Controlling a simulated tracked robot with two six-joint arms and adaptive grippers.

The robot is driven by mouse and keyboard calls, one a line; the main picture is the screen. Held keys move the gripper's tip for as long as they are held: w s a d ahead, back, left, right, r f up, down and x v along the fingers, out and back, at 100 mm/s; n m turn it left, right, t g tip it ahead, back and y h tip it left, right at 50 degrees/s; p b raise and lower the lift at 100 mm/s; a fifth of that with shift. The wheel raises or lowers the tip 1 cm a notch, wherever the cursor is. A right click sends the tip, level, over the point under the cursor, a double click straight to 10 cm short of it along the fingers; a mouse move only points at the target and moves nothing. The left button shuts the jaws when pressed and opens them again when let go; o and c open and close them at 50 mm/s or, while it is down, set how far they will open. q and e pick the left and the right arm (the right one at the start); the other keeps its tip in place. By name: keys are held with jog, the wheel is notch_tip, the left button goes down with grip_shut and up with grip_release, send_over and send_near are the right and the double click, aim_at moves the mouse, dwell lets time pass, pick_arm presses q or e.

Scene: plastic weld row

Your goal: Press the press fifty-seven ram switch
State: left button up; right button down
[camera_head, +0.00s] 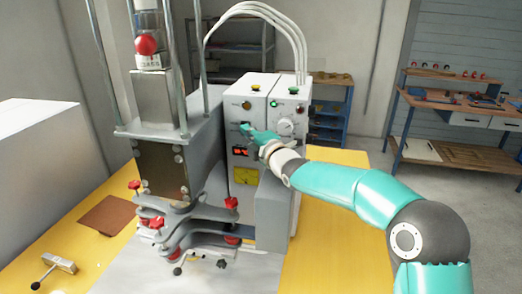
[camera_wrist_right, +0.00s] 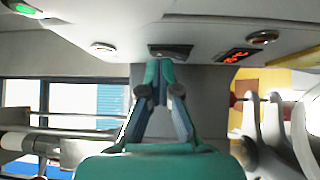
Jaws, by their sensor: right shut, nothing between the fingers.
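The press (camera_head: 165,100) stands on the yellow table, with a grey control box (camera_head: 240,172) at its right side. A small dark switch (camera_head: 245,126) sits on the upper front of the box, above a red-lit display (camera_head: 239,151). My right gripper (camera_head: 248,132) is shut and empty, its teal fingertips right at this switch. In the right wrist view the shut fingertips (camera_wrist_right: 159,70) are just below the dark switch (camera_wrist_right: 170,50), with the red display (camera_wrist_right: 237,56) to its right. I cannot tell whether they touch it. My left gripper is not in view.
A second panel with a green light (camera_head: 274,103) and a dial (camera_head: 285,126) adjoins on the right. Red-knobbed clamps (camera_head: 231,203) stand below the box. A yellow label (camera_head: 245,176) is under the display. A workbench (camera_head: 465,105) stands far right; open floor lies between.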

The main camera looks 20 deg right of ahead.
jog(key=s+b, duration=0.2)
jog(key=s, duration=0.2)
jog(key=s+b, duration=0.3)
jog(key=s, duration=0.1)
jog(key=s+r+b, duration=0.1)
jog(key=s+b, duration=0.1)
jog(key=s, duration=0.2)
jog(key=shift+s+d, duration=0.15)
jog(key=shift+s, duration=0.15)
